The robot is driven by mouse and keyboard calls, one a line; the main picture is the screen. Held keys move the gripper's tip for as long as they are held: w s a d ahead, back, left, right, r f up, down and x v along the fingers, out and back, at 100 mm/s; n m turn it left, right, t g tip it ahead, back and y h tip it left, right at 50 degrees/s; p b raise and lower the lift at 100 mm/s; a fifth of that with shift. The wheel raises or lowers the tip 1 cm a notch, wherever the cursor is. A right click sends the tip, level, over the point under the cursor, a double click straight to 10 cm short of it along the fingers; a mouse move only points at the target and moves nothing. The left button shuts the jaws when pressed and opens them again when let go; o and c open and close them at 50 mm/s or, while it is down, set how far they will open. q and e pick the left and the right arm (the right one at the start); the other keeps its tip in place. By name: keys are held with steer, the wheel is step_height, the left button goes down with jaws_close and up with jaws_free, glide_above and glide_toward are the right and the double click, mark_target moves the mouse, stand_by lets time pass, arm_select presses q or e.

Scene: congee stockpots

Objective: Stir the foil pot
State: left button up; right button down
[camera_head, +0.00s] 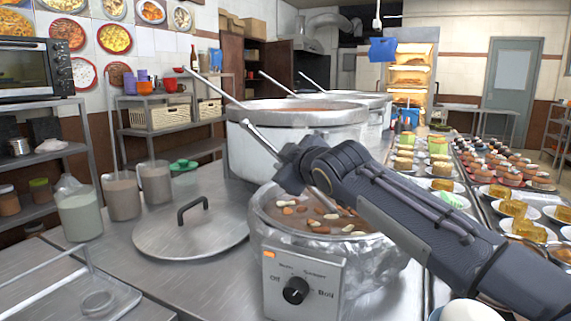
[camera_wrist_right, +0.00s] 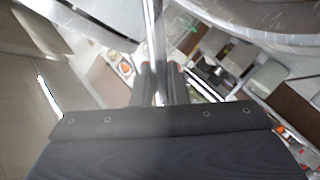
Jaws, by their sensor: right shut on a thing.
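The foil pot (camera_head: 385,262) stands at the front middle of the steel counter, wrapped in crinkled foil. It holds brown congee (camera_head: 300,213) with pale and orange pieces. My right gripper (camera_head: 290,165) is above the pot and shut on a metal ladle handle (camera_head: 262,139). The handle tilts, its top end to the upper left and its lower part running down toward the congee. The arm hides part of the pot, and the ladle's lower end cannot be seen. In the right wrist view the handle (camera_wrist_right: 152,35) runs between the fingers (camera_wrist_right: 160,83). My left gripper is not in view.
A control box with a black knob (camera_head: 296,290) fronts the foil pot. A round lid (camera_head: 170,243) lies at its left. Larger stockpots (camera_head: 260,155) with ladles stand behind. Several containers (camera_head: 80,215) stand at the left, and plated food (camera_head: 515,208) fills the right.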

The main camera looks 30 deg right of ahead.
step_height(320, 180, up, 14)
steer(key=p, duration=1.2)
steer(key=shift+r, duration=0.2)
steer(key=shift+n+h, duration=0.4)
steer(key=shift+n, duration=0.5)
steer(key=shift+a, duration=0.1)
